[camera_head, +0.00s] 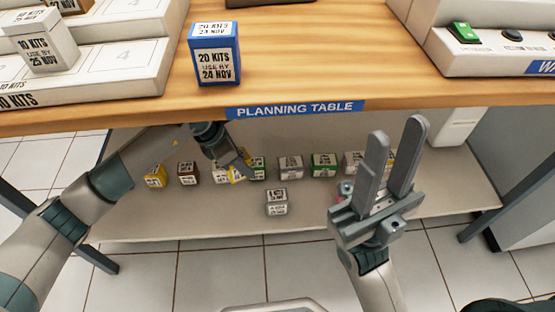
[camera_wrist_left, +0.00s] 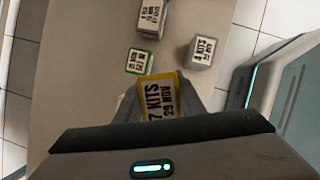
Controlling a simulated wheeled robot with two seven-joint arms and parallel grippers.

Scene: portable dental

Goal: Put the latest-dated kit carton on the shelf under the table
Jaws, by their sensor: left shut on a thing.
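My left gripper (camera_head: 236,163) reaches under the table edge and is shut on a yellow carton (camera_wrist_left: 163,101), labelled 7 KITS, 29 NOV in the left wrist view. The gripper hides part of the carton in the head view. The carton is over the shelf (camera_head: 190,229); I cannot tell whether it touches it. A blue carton (camera_head: 216,62), 20 KITS USE BY 24 NOV, stands on the table near its front edge. A white carton (camera_head: 42,45), 10 KITS USE BY 25 NOV, stands on a white stepped stand at left. My right gripper (camera_head: 396,128) is open and empty.
Several cartons stand in a row on the shelf, including a green one (camera_head: 323,166). A grey-white carton (camera_head: 276,203) stands nearer the shelf's front. The table (camera_head: 330,60) overhangs above. A white panel with a green switch (camera_head: 463,32) is at right. The shelf's front left is clear.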

